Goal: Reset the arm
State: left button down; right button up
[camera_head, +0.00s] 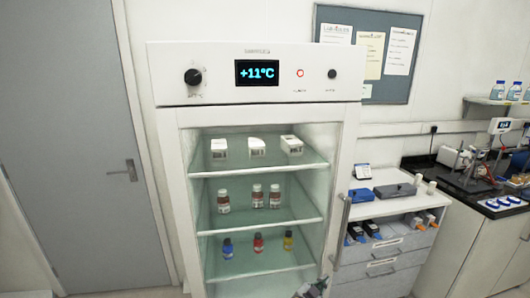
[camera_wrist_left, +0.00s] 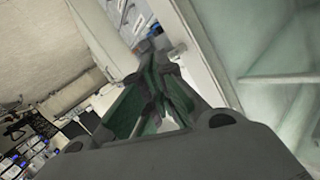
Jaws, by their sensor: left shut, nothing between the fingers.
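My left gripper (camera_head: 314,287) shows at the bottom edge of the head view, in front of the lower right part of the fridge (camera_head: 167,215). Only a small part of it is visible there. In the left wrist view its fingers (camera_wrist_left: 155,67) come together at the tips with nothing held between them. The fridge's pale frame and glass lie to the right of the fingers in that view. My right gripper is in neither view.
The fridge shelves hold white boxes (camera_head: 257,147), red-brown bottles (camera_head: 257,196) and small coloured bottles (camera_head: 258,243). A vertical handle (camera_head: 341,230) is at the fridge's right edge. A drawer cabinet (camera_head: 382,268) and lab counter (camera_head: 503,215) stand right; a grey door (camera_head: 75,140) is left.

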pick_arm(q)
jog(key=w+a+f+n+y, duration=0.25)
jog(key=a+f+y, duration=0.25)
jog(key=a+f, duration=0.9)
jog(key=s+a+f+n+g+y, duration=0.2)
jog(key=s+a+f, duration=0.3)
jog(key=a+f, duration=0.35)
jog(key=s+a+f+n+g+y, duration=0.1)
jog(key=s+a+f+n+g, duration=0.1)
jog(key=s+a+f, duration=0.65)
jog(key=s+a+f+n+g+y, duration=0.1)
jog(key=s+a+f+g, duration=0.1)
jog(key=s+a+f, duration=0.45)
jog(key=s+a+f+n+g+y, duration=0.1)
jog(key=s+a+f, duration=0.3)
jog(key=s+f, duration=0.55)
jog(key=s+a+f+g, duration=0.1)
jog(key=s+a, duration=0.2)
jog(key=s, duration=1.1)
jog(key=s+a+f+n+g, duration=0.1)
jog(key=s+a+f+g, duration=0.1)
jog(key=s, duration=1.2)
jog(key=shift+a+y, duration=0.3)
jog(key=shift+a, duration=0.25)
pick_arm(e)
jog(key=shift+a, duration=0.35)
